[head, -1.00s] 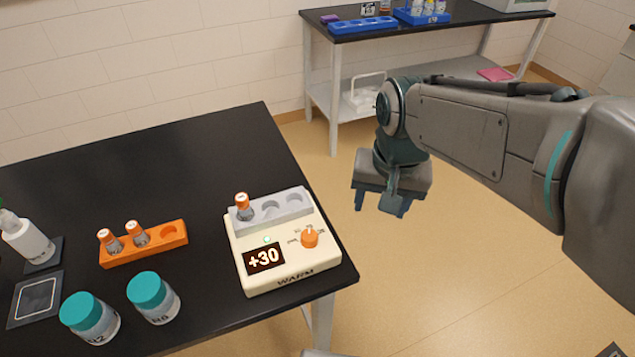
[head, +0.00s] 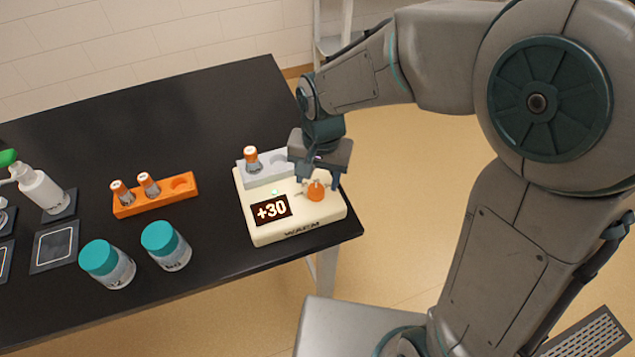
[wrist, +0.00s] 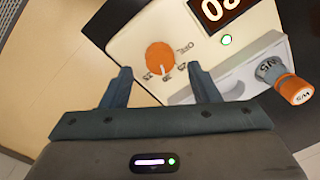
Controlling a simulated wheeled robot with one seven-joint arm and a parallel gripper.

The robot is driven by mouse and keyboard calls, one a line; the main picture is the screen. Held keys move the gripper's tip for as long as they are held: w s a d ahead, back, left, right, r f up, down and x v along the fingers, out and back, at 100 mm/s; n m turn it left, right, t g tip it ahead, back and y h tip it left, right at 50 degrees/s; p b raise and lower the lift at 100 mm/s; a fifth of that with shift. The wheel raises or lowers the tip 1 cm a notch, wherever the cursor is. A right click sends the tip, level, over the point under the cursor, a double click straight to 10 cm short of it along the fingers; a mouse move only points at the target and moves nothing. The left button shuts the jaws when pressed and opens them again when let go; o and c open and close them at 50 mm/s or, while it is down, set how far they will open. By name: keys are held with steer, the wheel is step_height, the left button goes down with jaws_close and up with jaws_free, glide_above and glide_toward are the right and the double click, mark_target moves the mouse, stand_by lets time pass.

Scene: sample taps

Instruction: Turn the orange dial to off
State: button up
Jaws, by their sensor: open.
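The orange dial (head: 316,191) is on the right part of a cream warmer (head: 262,226) marked WARM, whose display (head: 271,209) reads +30. A small green light is lit beside the display. In the wrist view the dial (wrist: 160,56) shows just beyond the fingertips, with a pale pointer and small marks around it; one seems to read OFF. The pointer is toward a mark other than that one. My gripper (head: 318,184) is above the warmer's right side, close to the dial. In the wrist view my gripper (wrist: 159,72) has its fingers apart with nothing between them.
The warmer's grey rack (head: 262,173) holds one orange-capped vial (head: 252,158). To the left are an orange rack (head: 155,200) with two vials, two teal-lidded jars (head: 106,264) and a bottle (head: 40,190). The black table's (head: 200,110) back is clear.

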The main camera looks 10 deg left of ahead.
mark_target(316, 189)
steer(key=shift+a+f, duration=0.1)
steer(key=shift+f, duration=1.5)
steer(key=c, duration=1)
